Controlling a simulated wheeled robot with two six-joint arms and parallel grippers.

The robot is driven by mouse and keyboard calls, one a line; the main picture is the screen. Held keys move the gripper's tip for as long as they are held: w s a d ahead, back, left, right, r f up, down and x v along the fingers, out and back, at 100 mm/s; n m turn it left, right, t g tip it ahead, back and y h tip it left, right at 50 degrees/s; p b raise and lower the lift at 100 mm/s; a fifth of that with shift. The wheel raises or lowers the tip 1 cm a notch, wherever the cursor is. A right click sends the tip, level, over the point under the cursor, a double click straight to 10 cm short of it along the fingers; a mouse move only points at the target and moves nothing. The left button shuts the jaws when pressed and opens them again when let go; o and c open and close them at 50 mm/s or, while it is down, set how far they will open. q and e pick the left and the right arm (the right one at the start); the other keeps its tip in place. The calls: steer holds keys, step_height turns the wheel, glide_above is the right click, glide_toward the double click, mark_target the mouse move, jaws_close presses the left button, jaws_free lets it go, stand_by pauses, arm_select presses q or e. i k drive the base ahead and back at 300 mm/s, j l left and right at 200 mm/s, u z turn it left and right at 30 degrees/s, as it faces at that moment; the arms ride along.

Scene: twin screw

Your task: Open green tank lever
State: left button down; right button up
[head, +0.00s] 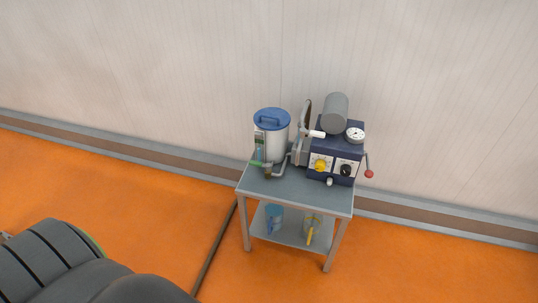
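A tank (275,139) with a light body and a blue lid (271,119) stands on the left of a small grey table. A small green lever (257,164) shows low on the tank's left front side. It looks roughly level and points left, but it is too small to tell its exact setting. No gripper is in the head view, and nothing is touching the tank or its lever.
On the grey table (300,189), right of the tank, stands a dark blue machine (328,177) with knobs, a gauge (355,135), a grey cylinder (335,112) and a red-knobbed handle (369,174). Blue (274,213) and yellow-handled (310,236) jugs are on the lower shelf. The wall is close behind; orange floor lies open.

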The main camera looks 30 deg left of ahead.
mark_target(267, 166)
steer(key=i+j, duration=0.85)
